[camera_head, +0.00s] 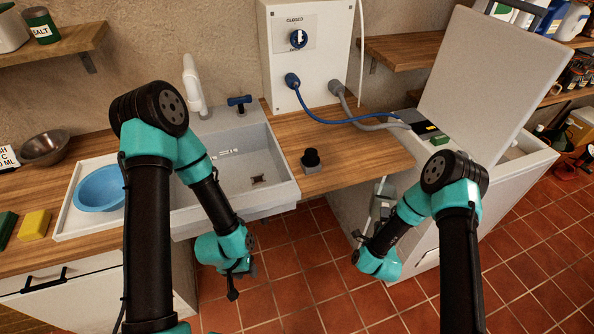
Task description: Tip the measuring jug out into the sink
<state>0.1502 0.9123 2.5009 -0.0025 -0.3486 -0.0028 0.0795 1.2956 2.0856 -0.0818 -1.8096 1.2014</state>
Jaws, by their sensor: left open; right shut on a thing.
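The sink (283,165) is a pale basin set in the wooden worktop, with a white tap at its back and a dark drain on its floor. My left gripper (240,282) is open and empty, low in front of the sink's front edge. My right gripper (360,238) is to the right of the sink, in front of the white cabinet. It is shut on a pale, partly see-through thing (383,203) that looks like the measuring jug. My forearm hides part of it, so its tilt and contents cannot be told.
A blue bowl (98,188) stands on the drainer left of the sink. A black knob-like object (311,158) sits on the worktop right of the sink. A white chest with a raised lid (490,75) stands at the right. The tiled floor in front is clear.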

